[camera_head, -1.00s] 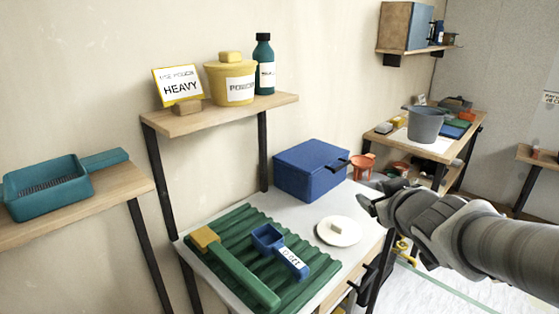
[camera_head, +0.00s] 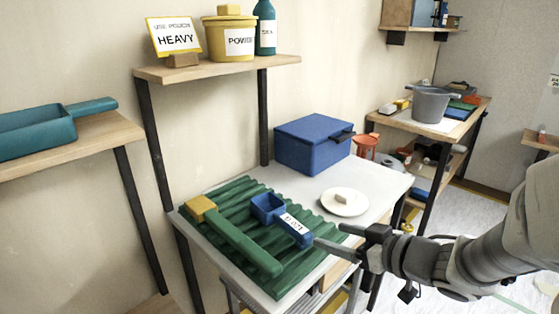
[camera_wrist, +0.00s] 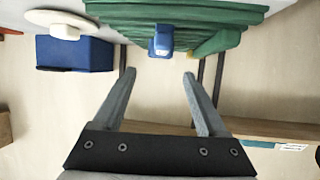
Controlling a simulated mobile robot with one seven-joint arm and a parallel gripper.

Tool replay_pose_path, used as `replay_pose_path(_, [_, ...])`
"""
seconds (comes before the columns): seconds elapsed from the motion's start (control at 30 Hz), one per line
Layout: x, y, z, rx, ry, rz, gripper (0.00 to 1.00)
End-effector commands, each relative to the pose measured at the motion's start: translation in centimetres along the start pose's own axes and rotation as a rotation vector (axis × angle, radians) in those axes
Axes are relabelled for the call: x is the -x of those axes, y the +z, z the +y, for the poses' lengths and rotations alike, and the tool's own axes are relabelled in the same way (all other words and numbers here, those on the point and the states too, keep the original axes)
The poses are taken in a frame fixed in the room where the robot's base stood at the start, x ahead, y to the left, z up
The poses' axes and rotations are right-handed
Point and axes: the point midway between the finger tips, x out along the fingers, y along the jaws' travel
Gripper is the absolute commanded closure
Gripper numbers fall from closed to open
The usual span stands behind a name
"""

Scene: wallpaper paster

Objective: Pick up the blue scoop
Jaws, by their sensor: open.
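The blue scoop (camera_head: 283,219) lies on the green ribbed mat (camera_head: 231,201), its square cup toward the back left and its white-labelled handle toward the front right. In the wrist view the scoop (camera_wrist: 162,41) shows near the top middle, ahead of the gap between the fingers. My gripper (camera_head: 331,236) is open and empty, just right of the handle end at the mat's right side. In the wrist view my gripper (camera_wrist: 159,72) has both fingers spread, apart from the scoop. Whether the fingers are level with the handle is hard to tell.
A green tool with a yellow end (camera_head: 240,240) lies left of the scoop. A white plate (camera_head: 344,203) with a small pale block sits to its right, and a blue box (camera_head: 313,145) behind. A shelf (camera_head: 220,70) above holds a yellow tub (camera_head: 229,38), sign and bottle.

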Motion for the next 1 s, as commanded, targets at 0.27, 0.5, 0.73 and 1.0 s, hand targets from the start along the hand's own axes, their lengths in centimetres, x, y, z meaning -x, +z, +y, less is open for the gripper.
replay_pose_path(0.27, [-2.6,-0.4,0.0,-0.003,-0.002,-0.002,0.25])
replay_pose_path(0.5, [-3.9,-0.6,0.0,-0.005,-0.004,0.002,0.25])
replay_pose_path(0.73, [-6.2,0.3,-0.1,0.003,-0.003,-0.001,0.25])
replay_pose_path(1.0, [-9.7,0.1,0.0,0.002,0.001,0.0,0.25])
